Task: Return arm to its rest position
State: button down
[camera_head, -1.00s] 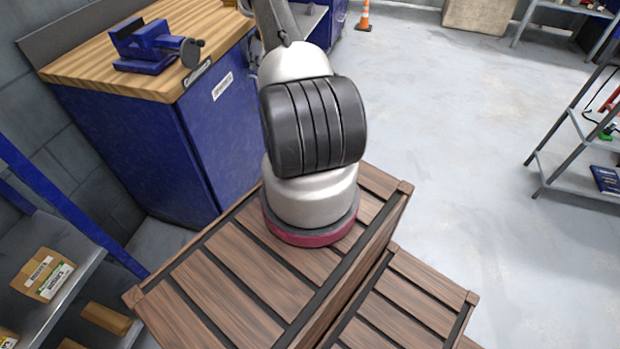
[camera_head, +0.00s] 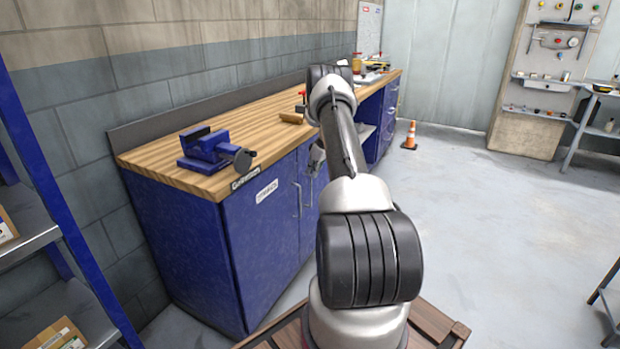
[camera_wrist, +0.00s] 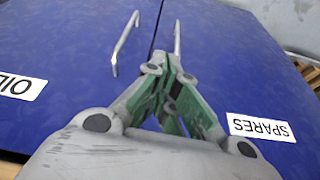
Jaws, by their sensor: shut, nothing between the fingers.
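My gripper shows in the wrist view (camera_wrist: 170,75), with its grey and green fingers closed together and nothing between them. It points at the blue cabinet doors, close to two metal door handles (camera_wrist: 177,40); I cannot tell the exact gap. In the head view my arm reaches forward and bends down beside the workbench front. Only a small part of my gripper (camera_head: 317,155) shows there, partly hidden by the arm, in front of the cabinet doors.
The blue workbench (camera_head: 190,245) with a wooden top stands left of my arm. A blue vise (camera_head: 212,150) sits on its near end. A shelf rack (camera_head: 40,225) is at far left. An orange cone (camera_head: 410,136) stands on the floor beyond.

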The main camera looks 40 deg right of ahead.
jog(key=shift+v, duration=2.7)
jog(key=shift+d, duration=0.1)
